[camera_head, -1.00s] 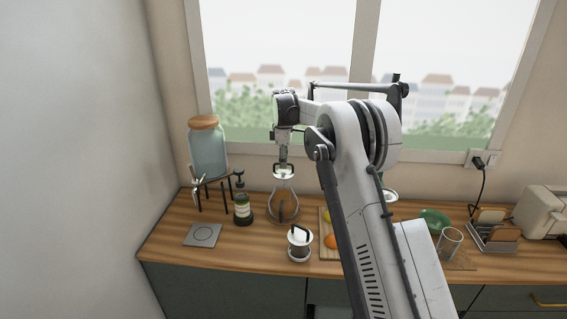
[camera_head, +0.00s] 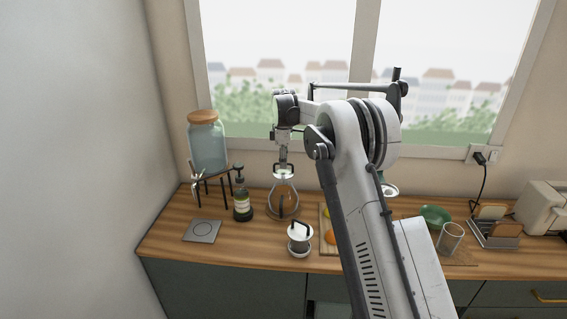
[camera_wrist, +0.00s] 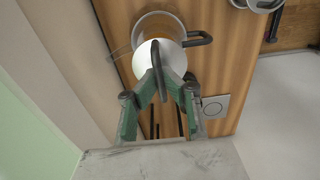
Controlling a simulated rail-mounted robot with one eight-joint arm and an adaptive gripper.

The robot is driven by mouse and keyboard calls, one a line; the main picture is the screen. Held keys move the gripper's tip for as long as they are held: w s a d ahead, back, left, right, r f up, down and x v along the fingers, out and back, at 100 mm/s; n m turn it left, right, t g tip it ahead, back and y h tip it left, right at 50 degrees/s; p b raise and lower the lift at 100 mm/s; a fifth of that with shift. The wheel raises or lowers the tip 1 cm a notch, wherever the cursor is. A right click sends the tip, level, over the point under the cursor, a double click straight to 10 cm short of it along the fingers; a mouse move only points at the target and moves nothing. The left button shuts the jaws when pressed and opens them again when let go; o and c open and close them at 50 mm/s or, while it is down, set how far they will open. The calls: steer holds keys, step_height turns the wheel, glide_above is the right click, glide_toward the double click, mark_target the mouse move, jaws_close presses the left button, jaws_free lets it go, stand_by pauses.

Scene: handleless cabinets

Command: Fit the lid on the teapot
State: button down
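The teapot (camera_head: 283,208) is clear glass with a dark handle and stands on the wooden counter, left of the middle in the head view. In the wrist view its round glass body (camera_wrist: 141,27) and black handle (camera_wrist: 199,39) show beneath the lid. The lid (camera_head: 290,172) is white with a black loop handle. It is directly above the teapot's narrow top in the head view; I cannot tell whether it touches. My gripper (camera_head: 283,156) points down from above. In the wrist view its green-padded fingers (camera_wrist: 163,84) are closed around the loop of the lid (camera_wrist: 147,58).
A canister (camera_head: 300,240) stands in front of the teapot. A pump bottle (camera_head: 242,205) and a glass dispenser (camera_head: 207,148) on a stand are to the left. A square plate (camera_head: 202,231) lies at the left front. A green bowl (camera_head: 435,216) and a glass (camera_head: 450,238) are at right.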

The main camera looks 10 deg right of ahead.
mark_target(284, 171)
steer(key=shift+f+b, duration=1.55)
steer(key=shift+f, duration=1.05)
steer(key=c, duration=1.8)
jaws_free()
steer(key=shift+c, duration=0.2)
step_height(284, 171, up, 12)
